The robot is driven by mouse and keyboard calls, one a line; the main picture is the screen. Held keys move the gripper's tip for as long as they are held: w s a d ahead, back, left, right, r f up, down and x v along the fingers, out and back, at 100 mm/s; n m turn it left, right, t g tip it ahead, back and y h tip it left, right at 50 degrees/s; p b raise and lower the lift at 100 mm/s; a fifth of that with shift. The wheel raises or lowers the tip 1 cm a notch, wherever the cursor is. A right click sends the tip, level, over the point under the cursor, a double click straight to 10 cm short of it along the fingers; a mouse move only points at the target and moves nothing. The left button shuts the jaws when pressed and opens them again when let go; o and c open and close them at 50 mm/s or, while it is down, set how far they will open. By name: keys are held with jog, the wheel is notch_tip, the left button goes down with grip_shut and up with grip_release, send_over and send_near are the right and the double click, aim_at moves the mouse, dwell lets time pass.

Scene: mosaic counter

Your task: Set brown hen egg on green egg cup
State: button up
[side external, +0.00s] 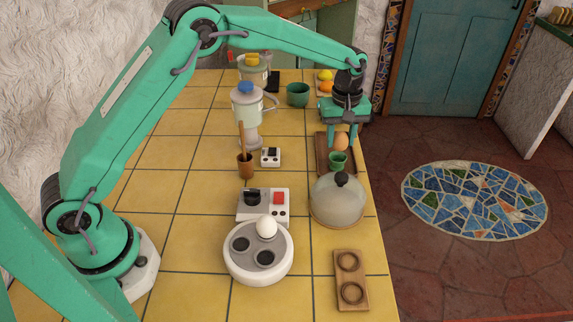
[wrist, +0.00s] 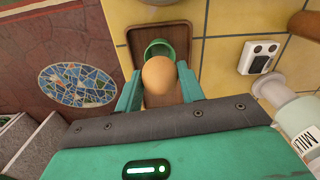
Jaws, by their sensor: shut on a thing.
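My gripper (side external: 343,138) is shut on the brown hen egg (side external: 342,141), which also shows between the two fingers in the wrist view (wrist: 158,78). The green egg cup (side external: 338,162) is on a brown wooden tray (side external: 321,150). In the wrist view the cup (wrist: 157,46) lies just beyond the egg, and the egg overlaps part of it. In the side view the egg appears above and behind the cup. I cannot tell whether egg and cup touch.
A clear dome with a black knob (side external: 337,201) stands close in front of the tray. A white egg (side external: 267,227) sits on a round white cooker (side external: 257,274). A wooden two-ring holder (side external: 350,281) is at the front right. A green bowl (side external: 298,94) stands behind.

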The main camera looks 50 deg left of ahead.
aim_at(339, 148)
jog(key=shift+f, duration=0.9)
jog(key=shift+f, duration=1.1)
dwell(2.5)
jog(key=o, duration=0.8)
jog(key=shift+r, duration=0.25)
jog(key=shift+r, duration=3.35)
